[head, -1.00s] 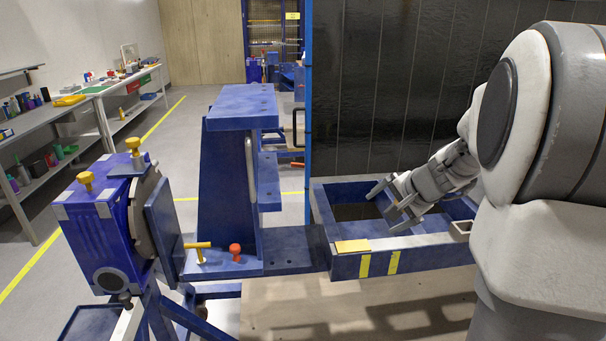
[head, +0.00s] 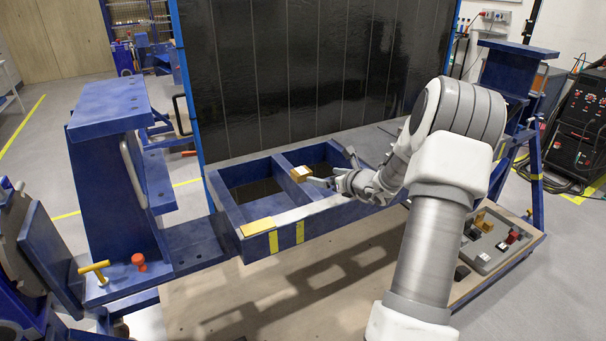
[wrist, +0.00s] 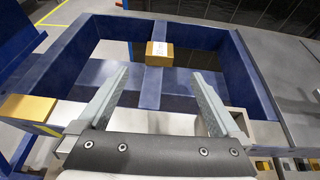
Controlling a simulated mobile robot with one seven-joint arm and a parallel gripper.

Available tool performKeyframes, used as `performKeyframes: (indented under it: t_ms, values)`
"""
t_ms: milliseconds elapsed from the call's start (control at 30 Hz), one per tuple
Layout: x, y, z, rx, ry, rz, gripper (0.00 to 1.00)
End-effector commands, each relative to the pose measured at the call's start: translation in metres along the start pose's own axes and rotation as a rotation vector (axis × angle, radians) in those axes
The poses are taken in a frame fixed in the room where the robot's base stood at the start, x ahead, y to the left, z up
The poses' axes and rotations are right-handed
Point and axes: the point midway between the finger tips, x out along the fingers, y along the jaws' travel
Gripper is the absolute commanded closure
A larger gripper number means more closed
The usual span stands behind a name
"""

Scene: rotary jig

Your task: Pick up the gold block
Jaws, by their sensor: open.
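A small gold-brown block (head: 300,173) with a white label sits on the crossbar of the blue frame. In the wrist view the block (wrist: 160,53) lies straight ahead, between the lines of the two fingers and beyond their tips. My gripper (head: 332,168) is open and empty, to the right of the block in the head view. In the wrist view my gripper's fingers (wrist: 160,74) are spread wider than the block and appear apart from it. A flat gold-coloured plate (head: 258,227) lies on the frame's near left corner and also shows at the wrist view's left edge (wrist: 27,108).
The blue frame (head: 225,205) has raised walls and open bays around the crossbar. A blue upright stand (head: 105,165) rises at left, with a yellow handle (head: 94,269) and red knob (head: 139,261). A dark panel (head: 290,70) stands behind. A grey tray (head: 490,255) with small parts lies at right.

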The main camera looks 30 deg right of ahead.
Motion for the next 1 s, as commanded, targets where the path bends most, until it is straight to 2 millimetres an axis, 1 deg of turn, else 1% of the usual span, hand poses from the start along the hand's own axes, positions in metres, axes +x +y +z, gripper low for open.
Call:
performKeyframes:
  t_ms: [33,100,400,533,833,1000]
  values:
    - [0.010,0.002,0.000,0.001,0.001,0.004,0.00]
    - [0.024,0.002,0.000,0.000,0.000,0.005,0.00]
    - [0.079,0.002,0.001,-0.003,0.001,0.004,0.00]
    - [0.095,0.001,0.000,-0.004,0.001,0.003,0.00]
    - [0.112,0.001,0.000,-0.005,0.002,0.003,0.00]
    - [0.133,0.000,-0.002,-0.004,0.002,0.003,0.00]
